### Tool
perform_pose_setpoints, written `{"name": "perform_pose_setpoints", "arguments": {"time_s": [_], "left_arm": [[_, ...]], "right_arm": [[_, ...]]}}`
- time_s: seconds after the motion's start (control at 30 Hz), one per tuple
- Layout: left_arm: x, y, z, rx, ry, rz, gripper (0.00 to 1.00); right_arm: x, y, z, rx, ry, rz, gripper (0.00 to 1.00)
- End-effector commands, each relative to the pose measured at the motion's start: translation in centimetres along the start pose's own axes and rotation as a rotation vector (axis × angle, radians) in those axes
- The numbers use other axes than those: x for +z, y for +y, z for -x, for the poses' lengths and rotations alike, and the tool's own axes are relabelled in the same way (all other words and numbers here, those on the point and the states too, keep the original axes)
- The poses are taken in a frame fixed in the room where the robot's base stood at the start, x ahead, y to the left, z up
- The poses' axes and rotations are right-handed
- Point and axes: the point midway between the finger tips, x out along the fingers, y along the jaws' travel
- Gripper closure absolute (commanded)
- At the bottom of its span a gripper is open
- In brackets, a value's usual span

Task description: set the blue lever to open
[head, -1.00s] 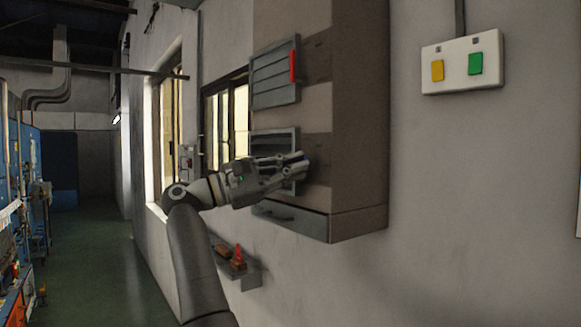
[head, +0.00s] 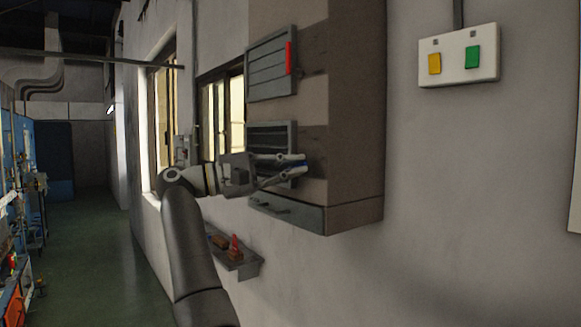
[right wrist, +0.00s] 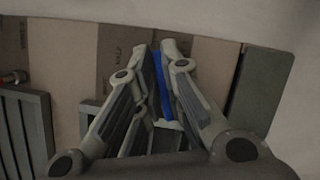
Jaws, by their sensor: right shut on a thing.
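The blue lever (right wrist: 162,88) is a thin blue bar at the side of the lower slatted vent (head: 262,134) on the cabinet. My right gripper (head: 306,163) is at that vent's right edge, and its fingers cover most of the lever in the head view. In the right wrist view, the gripper (right wrist: 168,50) has its two fingers closed around the blue bar. The lever's exact angle is hard to tell. My left gripper is not in view.
A red lever (head: 289,58) stands upright on the upper vent (head: 268,72). A grey drawer (head: 285,212) is below the gripper. A small shelf (head: 246,268) holds a few objects. A switch box (head: 456,54) with yellow and green buttons is on the right wall.

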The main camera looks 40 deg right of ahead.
Motion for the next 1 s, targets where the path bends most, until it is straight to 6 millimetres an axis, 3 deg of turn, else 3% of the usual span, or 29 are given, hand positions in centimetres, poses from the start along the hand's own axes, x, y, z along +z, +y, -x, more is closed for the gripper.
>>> {"name": "perform_pose_setpoints", "arguments": {"time_s": [0.17,0.2,0.37,0.73,1.0], "left_arm": [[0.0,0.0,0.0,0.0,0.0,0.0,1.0],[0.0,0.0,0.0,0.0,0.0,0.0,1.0],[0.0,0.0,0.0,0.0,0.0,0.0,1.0],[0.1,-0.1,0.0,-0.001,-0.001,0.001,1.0],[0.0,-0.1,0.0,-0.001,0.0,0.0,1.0]], "right_arm": [[-0.1,-0.1,0.0,-0.003,0.002,0.0,1.0],[-0.1,-0.1,0.0,-0.003,0.002,0.0,0.9],[-0.1,-0.1,0.0,-0.003,0.001,0.0,0.7],[0.0,0.0,0.4,-0.001,0.002,0.001,0.7],[-0.1,0.0,4.2,0.0,0.005,0.002,0.7]]}}
